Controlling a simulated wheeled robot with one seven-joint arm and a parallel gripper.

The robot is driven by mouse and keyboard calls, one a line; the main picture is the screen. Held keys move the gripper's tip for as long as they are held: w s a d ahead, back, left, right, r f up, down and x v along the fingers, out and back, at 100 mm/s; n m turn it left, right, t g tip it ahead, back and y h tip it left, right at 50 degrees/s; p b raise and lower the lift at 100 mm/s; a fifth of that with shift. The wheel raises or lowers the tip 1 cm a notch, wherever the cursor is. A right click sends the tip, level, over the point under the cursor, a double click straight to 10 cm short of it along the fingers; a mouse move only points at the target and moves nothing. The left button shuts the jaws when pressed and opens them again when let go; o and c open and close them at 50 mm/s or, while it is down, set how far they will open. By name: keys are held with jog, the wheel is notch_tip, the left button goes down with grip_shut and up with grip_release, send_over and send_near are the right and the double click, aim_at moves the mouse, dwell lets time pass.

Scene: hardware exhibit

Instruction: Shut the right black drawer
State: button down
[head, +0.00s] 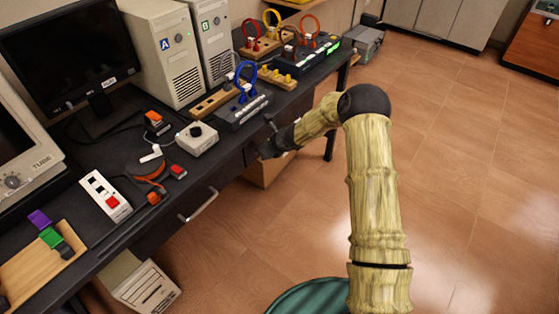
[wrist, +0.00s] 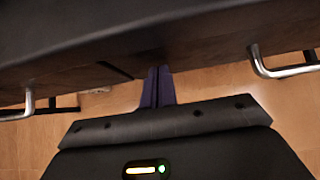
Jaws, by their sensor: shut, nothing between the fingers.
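My gripper (head: 268,138) is at the desk's front edge in the head view, at the end of my outstretched arm. In the wrist view its dark fingers (wrist: 157,86) are together and empty, pointing at the dark drawer fronts under the desk top. The right black drawer (wrist: 215,52) has a silver handle (wrist: 285,70) to the right of the fingers. The fingertips are at or very near its front, but contact is unclear. How far it stands out is hard to tell. In the head view my gripper and the desk edge largely hide it.
The left drawer's handle (head: 198,205) shows in the head view and the wrist view (wrist: 22,106). The desk top (head: 95,235) holds computers, switches and cable blocks close to the edge. A cardboard box (head: 268,170) stands under the desk. The tiled floor (head: 465,190) at right is clear.

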jog(key=s+d+f+v, duration=0.1)
jog(key=f+v, duration=0.1)
jog(key=v, duration=1)
jog(key=shift+s+d+r+b, duration=0.25)
jog(key=shift+s+d+b, duration=0.05)
jog(key=shift+s+d, duration=0.05)
jog(key=s+d+r+n+g+h, duration=0.1)
jog(key=s+d+r+n+h, duration=0.15)
jog(key=s+n, duration=0.7)
jog(key=s+d+r+n+g+h, duration=0.15)
jog(key=s+d+r+n, duration=0.25)
jog(key=s+n, duration=0.5)
jog(key=s+d+r+n+g+h, duration=0.1)
jog(key=s+d+r+n+h, duration=0.25)
jog(key=s+n, duration=0.55)
notch_tip(320, 180, up, 16)
jog(key=m+p, duration=0.1)
jog(key=p, duration=1.5)
jog(key=shift+s+r+m, duration=0.25)
jog(key=shift+s+m, duration=0.1)
